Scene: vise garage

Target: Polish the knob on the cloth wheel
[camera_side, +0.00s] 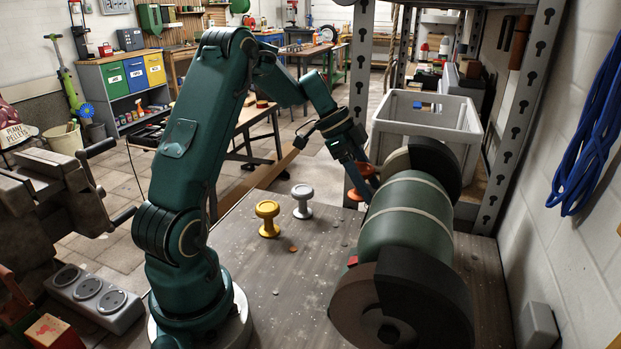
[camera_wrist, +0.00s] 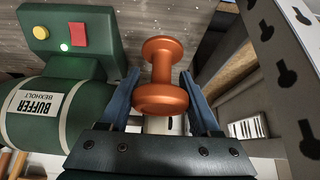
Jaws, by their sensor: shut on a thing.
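My gripper (camera_side: 360,172) is shut on a copper-orange knob (camera_side: 357,195), beside the far end of the green buffer. In the wrist view the knob (camera_wrist: 163,97) sits between the blue fingers of my gripper (camera_wrist: 163,80). The cloth wheel (camera_side: 396,162) is a pale disc at the buffer's far end, partly hidden by a dark guard (camera_side: 436,165). I cannot tell whether the knob touches it. The green buffer (camera_side: 405,225) shows its label, a lit green button and a red switch in the wrist view (camera_wrist: 85,70).
A yellow knob (camera_side: 267,218) and a silver knob (camera_side: 303,201) stand on the bench (camera_side: 300,270) left of the buffer. A light grey crate (camera_side: 425,108) is behind the wheel. A metal shelf post (camera_side: 520,110) rises at right. A vise (camera_side: 50,190) is at left.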

